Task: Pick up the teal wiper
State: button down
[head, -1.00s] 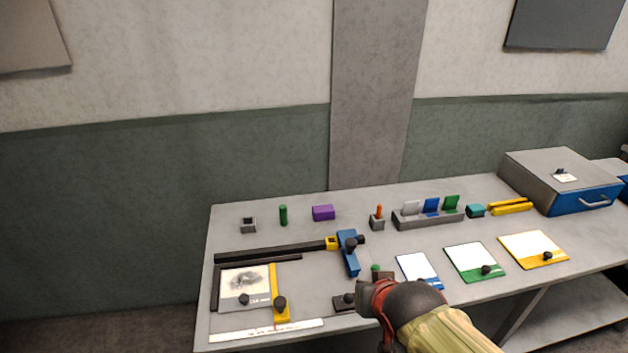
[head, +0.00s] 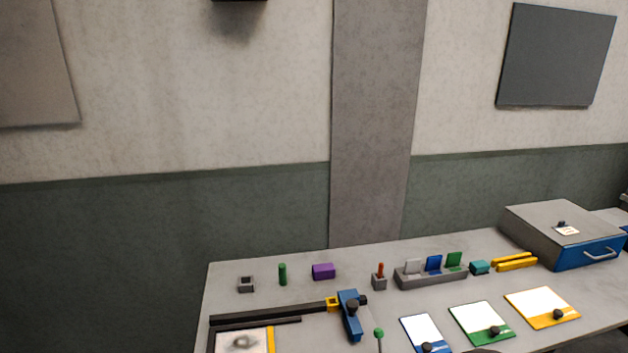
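The teal wiper (head: 480,267) is a small teal block on the grey table. It lies between the grey slotted holder and the yellow bars, apart from my arm. My gripper is not in view; only a small sliver of my arm may show at the bottom edge.
The slotted holder (head: 430,278) carries white, blue and green plates left of the wiper. Yellow bars (head: 514,262) and a grey-blue drawer box (head: 562,236) stand to its right. Blue, green (head: 482,323) and yellow (head: 542,307) framed cards lie in front. A blue clamp (head: 350,316) sits further left.

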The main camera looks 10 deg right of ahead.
aim_at(480, 267)
jog(key=z, duration=1.25)
jog(key=u, duration=1.55)
jog(key=z, duration=1.55)
jog(key=u, duration=0.45)
jog(key=i+l+u, duration=0.2)
jog(key=l, duration=0.15)
jog(key=i+l+u, duration=0.2)
jog(key=l, duration=0.15)
jog(key=l+u, duration=0.2)
jog(key=l, duration=0.2)
jog(key=i+l+u, duration=0.15)
jog(key=l, duration=0.3)
